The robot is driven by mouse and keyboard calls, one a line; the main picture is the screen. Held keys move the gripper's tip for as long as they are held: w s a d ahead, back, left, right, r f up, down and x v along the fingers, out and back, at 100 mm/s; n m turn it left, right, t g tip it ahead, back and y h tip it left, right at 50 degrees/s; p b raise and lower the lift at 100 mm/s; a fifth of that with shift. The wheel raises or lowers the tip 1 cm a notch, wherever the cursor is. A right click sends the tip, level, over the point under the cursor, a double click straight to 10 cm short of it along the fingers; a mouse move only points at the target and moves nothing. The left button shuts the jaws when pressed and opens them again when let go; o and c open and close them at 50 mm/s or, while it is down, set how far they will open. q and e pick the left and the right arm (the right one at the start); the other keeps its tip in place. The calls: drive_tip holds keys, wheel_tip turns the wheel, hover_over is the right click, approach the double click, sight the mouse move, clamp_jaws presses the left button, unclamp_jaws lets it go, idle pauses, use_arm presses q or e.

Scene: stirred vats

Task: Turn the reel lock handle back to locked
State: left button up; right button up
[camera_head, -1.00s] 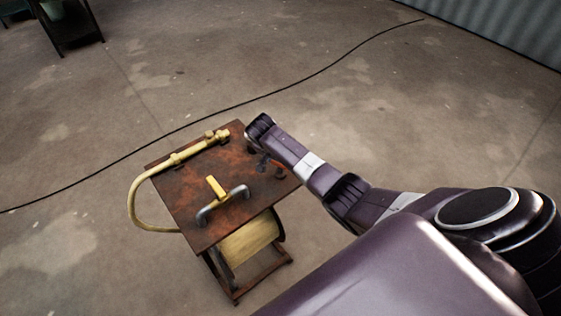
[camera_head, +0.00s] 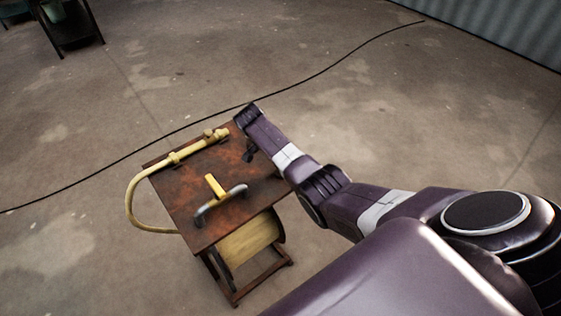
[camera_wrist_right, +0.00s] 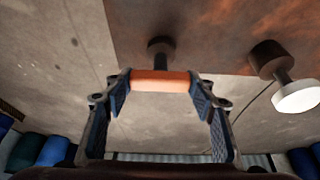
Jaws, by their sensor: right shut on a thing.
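The reel lock handle is an orange bar (camera_wrist_right: 161,82) on a dark stem at the edge of a rusty top plate (camera_wrist_right: 190,30). My right gripper (camera_wrist_right: 161,87) has one finger at each end of the bar and is shut on it. A yellow reel (camera_head: 250,240) sits under the plate. My left gripper is out of view.
A yellow hose (camera_head: 130,205) with a nozzle lies along the plate's far left edge. A grey handle (camera_head: 235,192) with a yellow bar stands on the plate. A white knob (camera_wrist_right: 297,97) is right of the orange bar. A black cable (camera_head: 300,80) crosses the floor behind.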

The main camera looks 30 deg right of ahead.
drive_tip(key=o, duration=1.2)
drive_tip(key=v, duration=1.2)
drive_tip(key=shift+d, duration=0.1)
